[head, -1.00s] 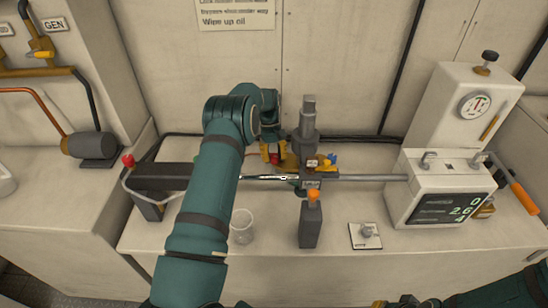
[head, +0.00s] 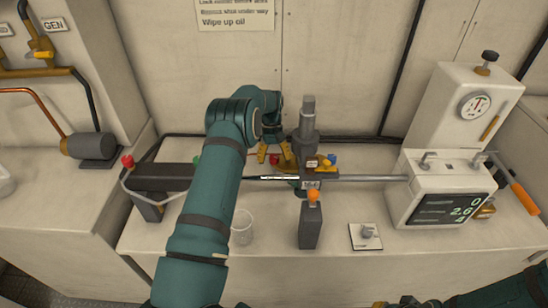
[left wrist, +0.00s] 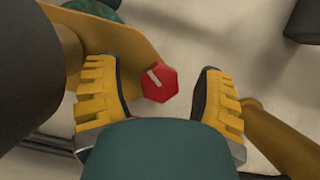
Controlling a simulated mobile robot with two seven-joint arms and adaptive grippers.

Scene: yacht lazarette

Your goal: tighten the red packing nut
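The red packing nut (left wrist: 158,84) is hexagonal with a pale mark on its face. In the left wrist view it lies between the two spread yellow fingers of my left gripper (left wrist: 163,97), nearer the left finger, with a visible gap to the right one. In the head view my left gripper (head: 274,152) is by the upright grey fitting (head: 308,125) on the bench, its fingers apart, with a bit of red between them. My right gripper (head: 404,302) shows only partly at the bottom edge; its fingers are unclear.
A long horizontal shaft (head: 370,178) runs to the white readout box (head: 437,205). In front stand a clear cup (head: 242,227), a grey post with an orange knob (head: 311,225) and a small plate with a fitting (head: 365,236). The bench front between them is clear.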

